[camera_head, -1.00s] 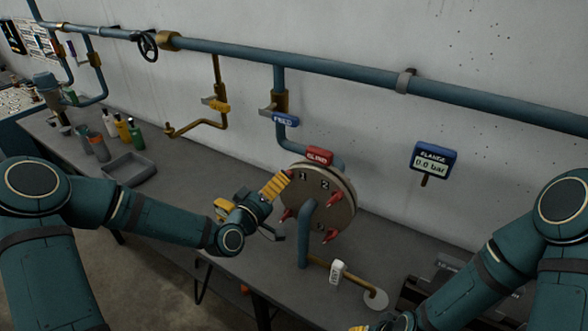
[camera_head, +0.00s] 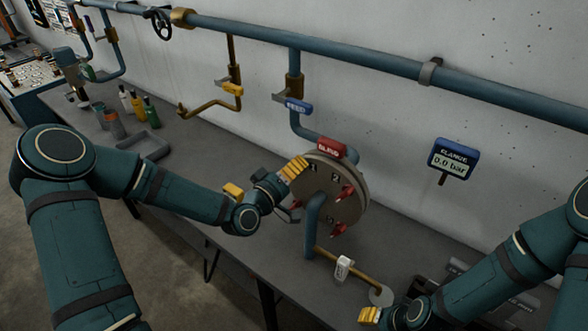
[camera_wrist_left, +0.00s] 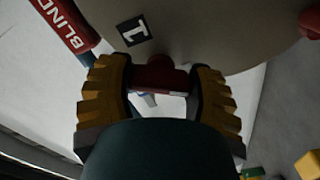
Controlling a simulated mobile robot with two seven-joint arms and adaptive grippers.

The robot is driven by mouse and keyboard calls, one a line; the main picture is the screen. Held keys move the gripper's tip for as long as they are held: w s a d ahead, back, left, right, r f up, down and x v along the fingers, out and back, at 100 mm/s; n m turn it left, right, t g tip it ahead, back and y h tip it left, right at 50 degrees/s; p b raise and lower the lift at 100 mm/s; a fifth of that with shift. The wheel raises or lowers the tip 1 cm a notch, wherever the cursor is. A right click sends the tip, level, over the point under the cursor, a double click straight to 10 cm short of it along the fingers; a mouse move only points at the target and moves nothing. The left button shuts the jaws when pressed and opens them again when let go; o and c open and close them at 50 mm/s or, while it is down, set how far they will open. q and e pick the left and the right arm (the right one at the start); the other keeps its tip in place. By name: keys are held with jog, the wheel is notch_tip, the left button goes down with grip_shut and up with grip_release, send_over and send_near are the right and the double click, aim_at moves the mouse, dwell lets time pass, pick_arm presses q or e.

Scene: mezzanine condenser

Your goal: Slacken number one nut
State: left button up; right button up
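The round flange (camera_head: 352,208) stands upright on the bench, with number plates 1 and 2 on its face and red winged nuts, such as the one below plate 2 (camera_head: 346,192). My left gripper (camera_head: 294,168) is at its upper left edge, beside plate 1, and hides the number one nut in the head view. In the left wrist view the red number one nut (camera_wrist_left: 156,76) lies between the two yellow fingers, below plate 1 (camera_wrist_left: 134,31). It fills the gap, and the fingers appear closed on it. My right gripper (camera_head: 369,315) is at the bottom edge, partly cut off.
A red BLIND tag (camera_head: 331,148) sits atop the flange. A bent blue pipe (camera_head: 313,225) stands in front of it. A brass pipe with a white-tagged handle (camera_head: 343,268) runs low at right. The gauge (camera_head: 453,158) reads 0.0 bar. Bottles and a grey tray (camera_head: 146,147) are at left.

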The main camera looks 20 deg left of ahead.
pick_arm(q)
jog(key=shift+n, duration=0.3)
jog(key=n, duration=0.3)
pick_arm(e)
jog(key=shift+f, duration=0.1)
pick_arm(q)
jog(key=n, duration=0.5)
pick_arm(e)
jog(key=shift+r, duration=0.2)
pick_arm(q)
jog(key=n, duration=0.4)
pick_arm(e)
jog(key=shift+r, duration=0.15)
pick_arm(q)
jog(key=shift+n+p, duration=0.3)
jog(key=shift+n, duration=1.8)
pick_arm(e)
jog(key=shift+r, duration=0.1)
pick_arm(q)
jog(key=o, duration=1.2)
jog(key=shift+w, duration=0.1)
